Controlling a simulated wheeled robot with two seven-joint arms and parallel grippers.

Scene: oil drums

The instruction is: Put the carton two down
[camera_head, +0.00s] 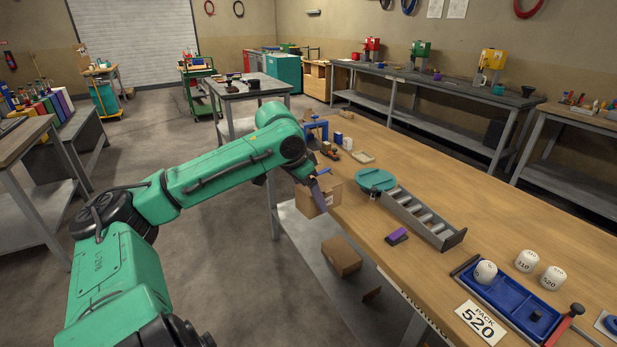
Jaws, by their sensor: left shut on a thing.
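My left arm reaches in from the left to the near edge of the long wooden workbench (480,220). My left gripper (320,186) is shut on a brown cardboard carton (312,203) with a small white label. The carton hangs at the bench's left edge; I cannot tell whether it touches the bench. A second brown carton (341,258) sits below, on the lower shelf (310,240) of the bench. My right gripper is not in view.
On the bench are a roller track (420,215) with a teal disc (375,180), a purple block (397,236), a blue tray (515,300), white numbered drums (526,260) and a "PACK 520" card (481,322). Open floor (235,255) lies left of the bench.

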